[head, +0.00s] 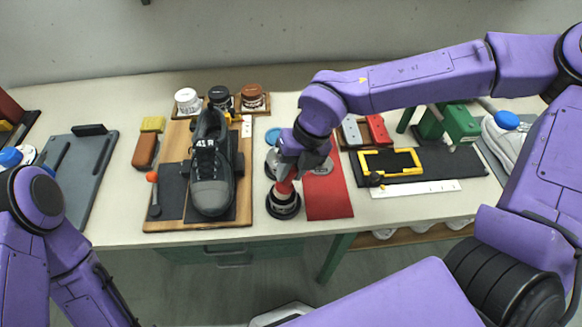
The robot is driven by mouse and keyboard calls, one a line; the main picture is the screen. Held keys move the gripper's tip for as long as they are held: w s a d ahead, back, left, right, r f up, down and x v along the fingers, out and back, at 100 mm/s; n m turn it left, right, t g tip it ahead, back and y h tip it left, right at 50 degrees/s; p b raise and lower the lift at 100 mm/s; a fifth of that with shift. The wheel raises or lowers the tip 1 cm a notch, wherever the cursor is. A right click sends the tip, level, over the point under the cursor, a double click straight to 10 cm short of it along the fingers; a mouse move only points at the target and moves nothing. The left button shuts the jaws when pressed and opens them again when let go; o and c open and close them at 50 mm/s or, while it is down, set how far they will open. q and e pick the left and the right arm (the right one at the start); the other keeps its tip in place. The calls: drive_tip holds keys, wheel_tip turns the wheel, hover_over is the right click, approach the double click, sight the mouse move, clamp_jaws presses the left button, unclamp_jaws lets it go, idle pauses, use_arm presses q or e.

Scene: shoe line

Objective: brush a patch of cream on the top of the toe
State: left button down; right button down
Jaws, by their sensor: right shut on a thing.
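A black shoe (210,165) with a grey toe (211,196) stands on a wooden board (246,221), toe pointing toward me. I cannot make out a cream patch on the toe. My right gripper (291,172) is right of the shoe, apart from it, pointing down. It is shut on a red-handled tool (285,188) with a dark round lower end, by the edge of a red mat (330,203). Whether the tool touches the table is unclear. White (187,101), black (221,98) and brown (252,97) jars stand behind the shoe. My left gripper is out of view.
An orange-tipped tool (153,190) lies left of the shoe, near a brown block (145,150) and a yellow block (153,124). A yellow frame (391,160), a white ruler (415,188) and a green device (457,123) are at the right. A grey tray (82,170) is at the left.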

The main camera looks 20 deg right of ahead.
drive_tip(key=shift+f, duration=0.45)
idle(1.4)
wheel_tip(320, 180, up, 7)
drive_tip(key=p, duration=0.7)
drive_tip(key=shift+r, duration=0.1)
idle(0.5)
